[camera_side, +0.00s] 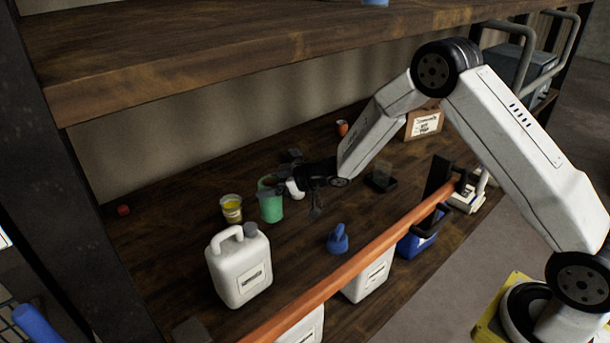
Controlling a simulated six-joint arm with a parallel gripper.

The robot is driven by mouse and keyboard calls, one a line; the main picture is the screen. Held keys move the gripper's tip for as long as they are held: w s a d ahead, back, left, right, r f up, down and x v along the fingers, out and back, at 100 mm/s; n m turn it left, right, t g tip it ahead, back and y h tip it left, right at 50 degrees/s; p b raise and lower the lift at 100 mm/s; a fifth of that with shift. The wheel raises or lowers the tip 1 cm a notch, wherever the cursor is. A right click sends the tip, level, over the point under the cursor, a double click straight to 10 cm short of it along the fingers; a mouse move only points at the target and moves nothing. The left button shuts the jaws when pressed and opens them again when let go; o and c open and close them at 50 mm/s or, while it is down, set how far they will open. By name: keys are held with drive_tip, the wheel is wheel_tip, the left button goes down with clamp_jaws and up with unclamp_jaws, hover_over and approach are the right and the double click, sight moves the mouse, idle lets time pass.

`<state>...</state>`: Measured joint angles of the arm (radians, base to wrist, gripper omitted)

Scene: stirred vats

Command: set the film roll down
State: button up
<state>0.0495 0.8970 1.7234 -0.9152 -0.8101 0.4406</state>
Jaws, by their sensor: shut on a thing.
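My gripper (303,180) is dark and reaches left from the end of my arm, over the middle of the wooden bench. It is shut on a small white thing at its tips, which appears to be the film roll (294,189). The roll is small and partly covered by the dark fingers. It shows just right of a green vessel (271,206), close to its rim. I cannot tell whether the roll touches the vessel or the bench.
A jar with yellow contents (231,209) stands left of the green vessel. A white jug (239,267) and a blue object (338,239) stand nearer the front. An orange rail (345,274) crosses the front; a wooden shelf (250,50) hangs above. A dark block (381,180) lies right of my gripper.

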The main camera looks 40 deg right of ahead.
sight(277, 219)
drive_tip(key=shift+s+a, duration=0.25)
drive_tip(key=shift+a, duration=0.65)
drive_tip(key=shift+f, duration=0.15)
drive_tip(key=shift+f, duration=2.75)
drive_tip(key=shift+f, duration=0.1)
drive_tip(key=shift+f, duration=2)
drive_tip(key=shift+f, duration=0.15)
drive_tip(key=o, duration=1.2)
